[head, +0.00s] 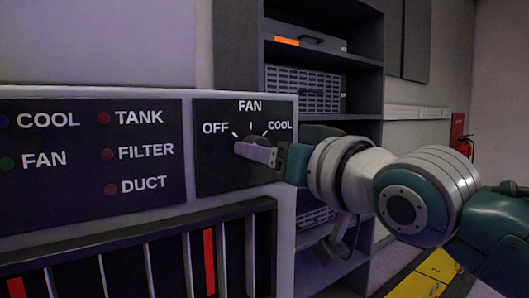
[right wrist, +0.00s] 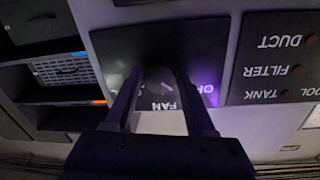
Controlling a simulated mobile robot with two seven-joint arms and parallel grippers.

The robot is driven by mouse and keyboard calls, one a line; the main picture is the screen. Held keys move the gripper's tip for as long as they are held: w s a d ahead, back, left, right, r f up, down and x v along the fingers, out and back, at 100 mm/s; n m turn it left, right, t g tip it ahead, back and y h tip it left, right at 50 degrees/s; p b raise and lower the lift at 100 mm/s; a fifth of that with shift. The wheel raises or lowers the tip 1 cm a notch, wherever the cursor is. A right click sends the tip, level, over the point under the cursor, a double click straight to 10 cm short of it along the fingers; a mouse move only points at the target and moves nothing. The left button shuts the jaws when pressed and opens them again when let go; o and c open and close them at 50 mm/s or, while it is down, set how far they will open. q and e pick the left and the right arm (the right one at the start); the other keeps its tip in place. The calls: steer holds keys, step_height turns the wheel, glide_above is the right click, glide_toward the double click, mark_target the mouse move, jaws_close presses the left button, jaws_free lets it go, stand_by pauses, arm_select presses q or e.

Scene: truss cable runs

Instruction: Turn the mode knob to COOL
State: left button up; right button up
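The dark round mode knob (head: 256,142) sits on a black panel (head: 220,178) below the labels OFF, FAN and COOL in the head view. My right gripper (head: 258,152) reaches it from the right, and a grey finger hides much of it. The right wrist view is upside down. There, the two fingers of my right gripper (right wrist: 158,90) stand on either side of the knob (right wrist: 156,78). A pale mark on the knob slants toward the OFF side. Whether the fingers press on the knob cannot be told. My left gripper is not in view.
An indicator panel (head: 90,190) with COOL, FAN, TANK, FILTER and DUCT lamps lies left of the knob. A slatted grille (head: 150,255) is below. A dark shelf rack (head: 322,60) stands behind my right arm, and a red extinguisher (head: 464,146) is at far right.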

jaws_close()
steer(key=shift+d+r+m+g+y+p, duration=0.1)
steer(key=shift+m+g+y+p, duration=0.2)
steer(key=shift+m+p, duration=3.05)
steer(key=shift+m+g+y+p, duration=0.1)
steer(key=shift+m+g+p, duration=0.35)
steer(key=shift+m, duration=5.7)
steer(key=shift+o, duration=2.4)
jaws_free()
